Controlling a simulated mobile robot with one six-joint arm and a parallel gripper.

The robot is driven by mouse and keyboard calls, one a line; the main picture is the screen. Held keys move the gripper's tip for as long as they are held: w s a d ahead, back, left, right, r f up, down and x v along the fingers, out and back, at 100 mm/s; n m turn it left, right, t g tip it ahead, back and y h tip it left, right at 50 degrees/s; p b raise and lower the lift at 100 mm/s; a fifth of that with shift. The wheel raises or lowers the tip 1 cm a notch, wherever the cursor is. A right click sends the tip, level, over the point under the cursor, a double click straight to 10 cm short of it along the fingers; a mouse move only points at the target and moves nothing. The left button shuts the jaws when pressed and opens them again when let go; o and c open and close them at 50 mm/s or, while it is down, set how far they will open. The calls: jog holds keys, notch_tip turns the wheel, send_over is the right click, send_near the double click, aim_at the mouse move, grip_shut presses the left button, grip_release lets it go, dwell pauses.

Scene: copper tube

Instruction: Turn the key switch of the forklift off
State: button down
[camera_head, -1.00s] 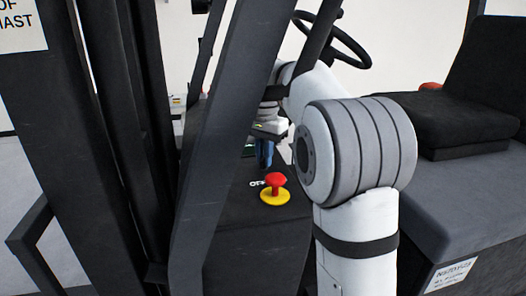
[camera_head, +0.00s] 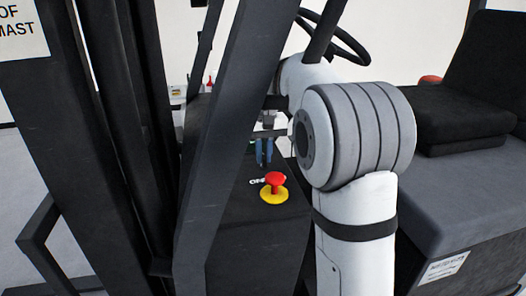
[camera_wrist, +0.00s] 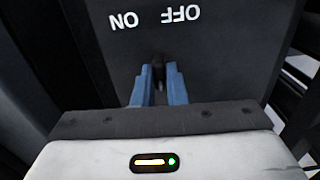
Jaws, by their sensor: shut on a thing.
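The key switch (camera_wrist: 158,60) is a small dark shape on the dark panel (camera_wrist: 225,55) in the wrist view, mostly hidden between my fingers. White ON and OFF lettering shows upside down on the panel beyond it. My gripper (camera_wrist: 158,82) has two blue fingers, shut on the key with a narrow gap between them. In the head view, my gripper (camera_head: 264,162) points down at the forklift's console (camera_head: 255,235), behind the red emergency button. The key itself cannot be made out there.
A red mushroom button on a yellow base (camera_head: 274,190) stands just in front of my gripper. A dark slanted post (camera_head: 218,150) rises close to its left. The steering wheel (camera_head: 340,35) is behind, and the seat (camera_head: 460,120) is to the right.

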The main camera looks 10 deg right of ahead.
aim_at(264, 155)
dwell(0.4)
jog(key=c, duration=1.5)
grip_release()
jog(key=shift+o, duration=0.2)
notch_tip(264, 155, up, 8)
jog(key=shift+f, duration=0.2)
